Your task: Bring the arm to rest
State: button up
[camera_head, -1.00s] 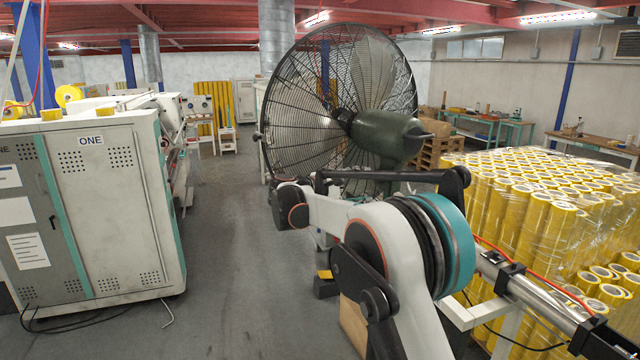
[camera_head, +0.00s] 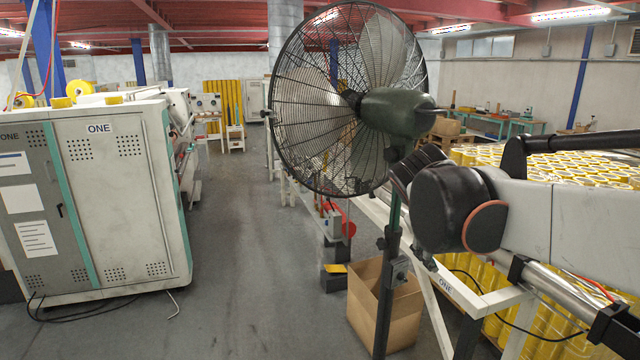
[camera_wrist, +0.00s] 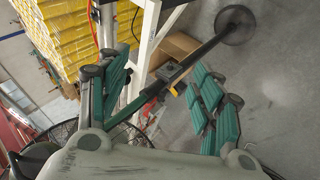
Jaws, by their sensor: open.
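My gripper (camera_wrist: 166,92) shows in the wrist view with its two green-padded fingers spread wide apart. It is open and nothing is held in it. The dark pole of the fan stand (camera_wrist: 200,52) crosses the view beyond the gap between the fingers; I cannot tell how far off it is. In the head view my white arm reaches in from the right, its dark rounded joint in front of the fan's pole. I cannot make out the fingers in the head view.
A large caged fan (camera_head: 345,100) on a stand (camera_head: 388,290) stands close to my arm. A cardboard box (camera_head: 372,305) sits on the floor by it. Yellow rolls (camera_head: 480,280) fill the right side behind a white frame. A grey machine (camera_head: 120,200) is at left; the aisle between is clear.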

jog(key=s+a+f+m+y+b, duration=0.2)
jog(key=s+f, duration=0.6)
jog(key=s, duration=0.2)
jog(key=s+a+f+m+t+y+b, duration=0.1)
jog(key=s+a+f+m+y+b, duration=0.1)
jog(key=s+f, duration=0.6)
jog(key=s+y, duration=0.1)
jog(key=s, duration=0.2)
jog(key=shift+s+f+m+b, duration=0.2)
jog(key=shift+f+m+b, duration=0.05)
jog(key=shift+m+b, duration=0.15)
